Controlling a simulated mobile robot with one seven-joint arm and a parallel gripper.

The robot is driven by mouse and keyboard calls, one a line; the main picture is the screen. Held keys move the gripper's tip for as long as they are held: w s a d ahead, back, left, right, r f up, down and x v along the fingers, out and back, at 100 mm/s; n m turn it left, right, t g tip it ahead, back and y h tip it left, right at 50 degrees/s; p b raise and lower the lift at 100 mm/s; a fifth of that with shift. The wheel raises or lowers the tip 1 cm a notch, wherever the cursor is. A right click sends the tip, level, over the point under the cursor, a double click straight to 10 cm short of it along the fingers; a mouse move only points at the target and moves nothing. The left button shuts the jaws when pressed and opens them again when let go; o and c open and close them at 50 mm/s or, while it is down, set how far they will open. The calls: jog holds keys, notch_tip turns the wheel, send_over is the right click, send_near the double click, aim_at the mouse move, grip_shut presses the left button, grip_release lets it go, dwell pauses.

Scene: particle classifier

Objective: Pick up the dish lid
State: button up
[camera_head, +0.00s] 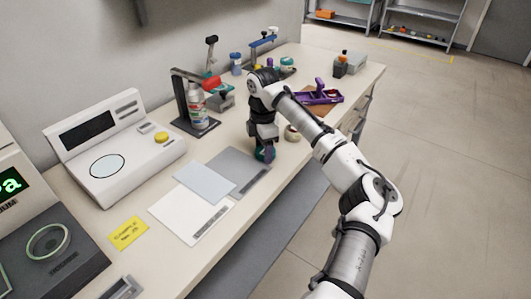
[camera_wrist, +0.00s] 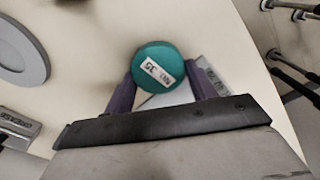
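The dish lid is a round teal disc (camera_wrist: 158,66) with a white printed label, seen from above in the wrist view. My gripper (camera_wrist: 161,70) has its two purple fingers apart, one on each side of the lid, close to its edges. I cannot tell whether the fingertips press on it. In the head view my gripper (camera_head: 264,157) points down at the bench top beside the grey mat, with a bit of teal showing at its fingertips. The fingers and wrist hide most of the lid there.
The white bench (camera_head: 280,178) holds a grey mat (camera_head: 243,170), white sheets (camera_head: 190,214) and a white scale (camera_head: 118,150). A purple holder (camera_head: 322,96) and a small round pale item (camera_head: 292,133) lie to the right.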

jog(key=c, duration=0.5)
jog(key=shift+o, duration=0.2)
notch_tip(320, 180, up, 20)
jog(key=shift+p, duration=0.45)
